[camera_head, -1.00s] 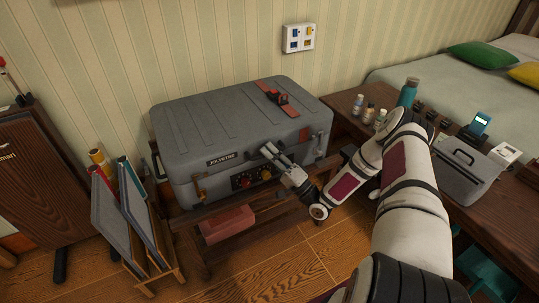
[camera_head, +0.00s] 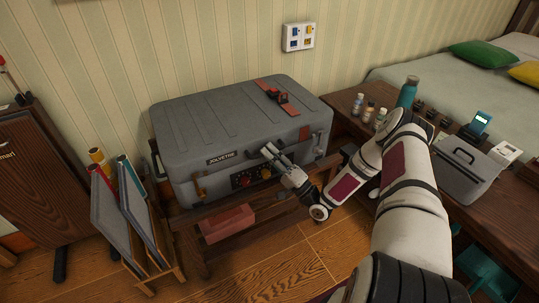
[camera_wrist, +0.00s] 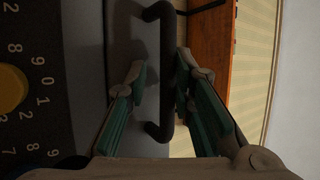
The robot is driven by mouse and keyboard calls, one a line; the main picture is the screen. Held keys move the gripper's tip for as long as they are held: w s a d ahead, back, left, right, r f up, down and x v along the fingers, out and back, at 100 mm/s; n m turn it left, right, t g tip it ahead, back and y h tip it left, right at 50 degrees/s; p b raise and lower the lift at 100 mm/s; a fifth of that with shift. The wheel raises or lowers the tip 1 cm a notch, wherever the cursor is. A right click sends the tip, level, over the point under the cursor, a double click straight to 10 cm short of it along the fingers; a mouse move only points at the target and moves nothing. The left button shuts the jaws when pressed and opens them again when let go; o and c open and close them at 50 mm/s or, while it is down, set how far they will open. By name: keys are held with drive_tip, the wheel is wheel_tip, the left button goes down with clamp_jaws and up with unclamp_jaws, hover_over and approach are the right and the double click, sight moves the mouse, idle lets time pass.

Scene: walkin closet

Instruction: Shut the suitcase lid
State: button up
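The grey suitcase (camera_head: 230,110) sits on a low wooden bench against the wall. Its lid (camera_head: 200,125) lies down over the base and looks shut or nearly so; I cannot tell whether a thin gap remains at the front. My gripper (camera_head: 268,151) is at the suitcase's front, right of the name plate (camera_head: 221,158) and above the dial panel (camera_head: 250,177). In the wrist view, the open fingers (camera_wrist: 161,85) stand on either side of a black handle (camera_wrist: 160,125), with space visible around the bar. A yellow dial (camera_wrist: 8,88) shows at the left.
A red box (camera_head: 228,222) lies on the bench's lower shelf. A rack with grey panels (camera_head: 112,225) stands at the left. A desk (camera_head: 345,103) with bottles and a grey case (camera_head: 465,170) is at the right, near my arm.

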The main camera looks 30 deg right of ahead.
drive_tip(key=v, duration=1.2)
idle(0.3)
